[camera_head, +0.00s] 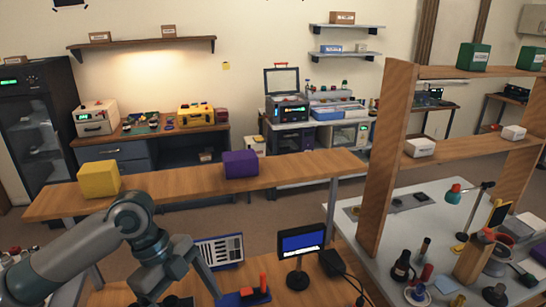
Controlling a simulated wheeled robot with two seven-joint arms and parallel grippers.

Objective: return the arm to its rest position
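My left arm comes in from the lower left and bends at a grey joint above the wooden bench. My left gripper (182,285) hangs at its end, low in the picture. Its two fingers are spread apart, with nothing seen between them; the lower part is near the picture's bottom edge. My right arm and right gripper are not in view.
A wooden shelf (290,169) with a yellow box (99,179) and a purple box (240,164) runs behind the arm. A small monitor (302,243) and a blue stand with a red part (243,297) are right of the gripper. A cluttered white table (400,225) is further right.

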